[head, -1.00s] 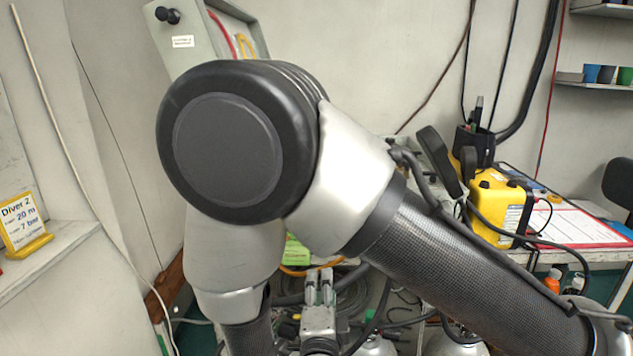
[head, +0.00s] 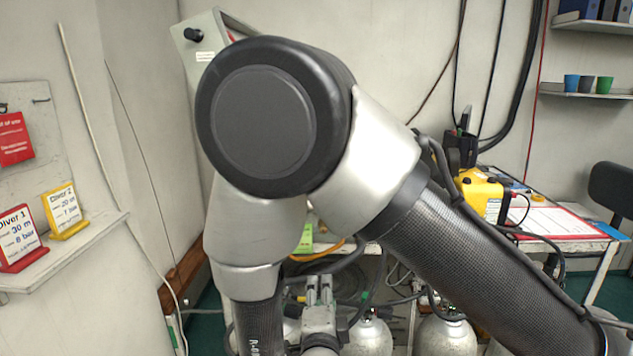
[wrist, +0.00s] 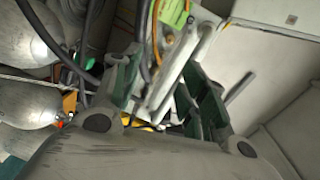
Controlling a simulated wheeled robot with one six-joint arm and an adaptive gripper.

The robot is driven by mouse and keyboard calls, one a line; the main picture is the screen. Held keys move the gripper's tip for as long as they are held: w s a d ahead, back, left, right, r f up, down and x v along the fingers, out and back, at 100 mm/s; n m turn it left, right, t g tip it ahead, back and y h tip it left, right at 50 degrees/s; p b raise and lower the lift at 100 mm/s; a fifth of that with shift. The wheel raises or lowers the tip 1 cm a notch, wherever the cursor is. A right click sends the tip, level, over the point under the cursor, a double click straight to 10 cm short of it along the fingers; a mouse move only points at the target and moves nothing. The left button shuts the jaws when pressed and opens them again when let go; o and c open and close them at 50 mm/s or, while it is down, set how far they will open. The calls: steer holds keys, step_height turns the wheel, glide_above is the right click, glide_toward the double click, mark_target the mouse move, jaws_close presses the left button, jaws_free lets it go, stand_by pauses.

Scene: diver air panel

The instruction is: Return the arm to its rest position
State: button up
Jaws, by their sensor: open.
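My arm fills the middle of the head view, bent at a high black elbow joint, with one carbon link (head: 470,265) sloping down to the right and another part dropping to the lower left. My gripper (wrist: 165,88) shows in the wrist view, where its dark green fingers stand apart with no held object that I can make out. Hoses and grey bars show behind the fingers. The grey panel box (head: 203,40) stands at the back wall, partly hidden behind my elbow.
At left, a shelf (head: 85,250) holds a red Diver 1 sign (head: 18,238) and a yellow Diver 2 sign (head: 64,210). At right is a table with a yellow case (head: 482,194) and papers. Grey cylinders (head: 440,336) stand below, and a dark chair (head: 612,188) at far right.

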steer(key=w+d+r+n+g+y, duration=0.5)
steer(key=w+d+r+n+g, duration=0.15)
steer(key=w+r, duration=0.3)
steer(key=s+d+r+n+g, duration=0.4)
steer(key=d+r, duration=0.3)
steer(key=d, duration=0.4)
steer(key=s+d+r+n+g+h, duration=0.1)
steer(key=s+d+r+n+h, duration=0.1)
steer(key=s+d, duration=0.7)
steer(key=s+d+r+n+g+h, duration=0.1)
steer(key=s+d+n, duration=0.3)
steer(key=s+d, duration=0.5)
steer(key=shift+r+h, duration=0.4)
steer(key=shift+h, duration=0.3)
